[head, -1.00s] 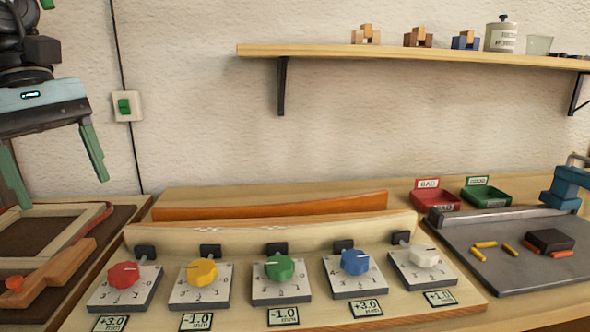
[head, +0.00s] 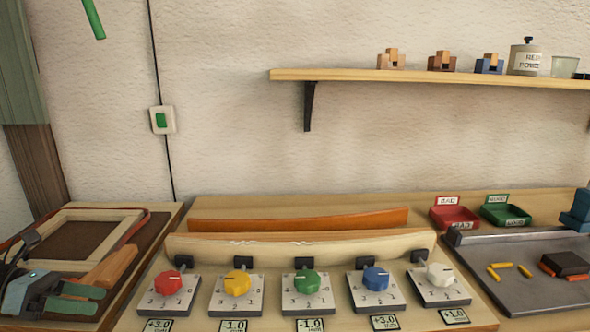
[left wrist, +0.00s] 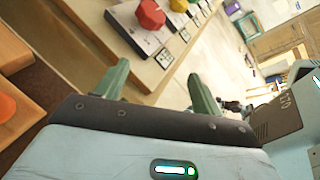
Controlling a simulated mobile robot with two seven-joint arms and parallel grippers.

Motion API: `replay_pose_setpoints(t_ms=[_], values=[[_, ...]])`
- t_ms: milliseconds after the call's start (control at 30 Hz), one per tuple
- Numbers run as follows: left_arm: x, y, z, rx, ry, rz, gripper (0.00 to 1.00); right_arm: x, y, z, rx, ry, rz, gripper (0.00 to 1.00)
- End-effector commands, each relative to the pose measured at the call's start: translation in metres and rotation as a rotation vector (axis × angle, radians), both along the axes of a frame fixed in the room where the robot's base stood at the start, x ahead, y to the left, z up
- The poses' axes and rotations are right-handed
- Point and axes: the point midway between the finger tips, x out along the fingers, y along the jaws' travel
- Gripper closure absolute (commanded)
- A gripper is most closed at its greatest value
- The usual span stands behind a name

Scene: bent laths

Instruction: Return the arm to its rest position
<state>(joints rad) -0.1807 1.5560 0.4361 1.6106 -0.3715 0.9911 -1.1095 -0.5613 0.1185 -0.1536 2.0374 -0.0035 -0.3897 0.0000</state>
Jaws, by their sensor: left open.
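My left gripper (head: 101,299) is low at the left of the head view, over the front of the left bench area. Its two green fingers are apart and point right, with nothing between them. In the left wrist view the spread fingers (left wrist: 158,85) show with an empty gap; the bench's front edge and the red knob (left wrist: 150,12) lie beyond them. My right gripper is not seen in the head view.
Beside the gripper are a wooden clamp (head: 108,268) and a framed board (head: 134,218). Knob blocks, including a red one (head: 168,285), stand before a pale curved lath (head: 300,247). An orange lath (head: 300,220) lies behind. A shelf (head: 400,76) hangs above.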

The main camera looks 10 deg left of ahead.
Motion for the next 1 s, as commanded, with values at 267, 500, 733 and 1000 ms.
replay_pose_setpoints(t_ms=[267, 500, 733, 1000], values=[[-0.051, 0.016, -0.089, -0.433, 0.317, 0.517, 0.32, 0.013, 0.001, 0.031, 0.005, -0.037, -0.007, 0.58], [-0.109, 0.001, -0.16, -0.804, 0.609, 0.918, 0.32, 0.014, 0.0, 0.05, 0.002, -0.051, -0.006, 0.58], [-0.178, -0.051, -0.219, -1.21, 0.931, 1.304, 0.32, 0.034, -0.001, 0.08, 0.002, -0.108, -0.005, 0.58], [-0.25, -0.158, -0.252, -1.689, 1.34, 1.682, 0.32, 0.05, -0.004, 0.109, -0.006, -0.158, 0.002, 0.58]])
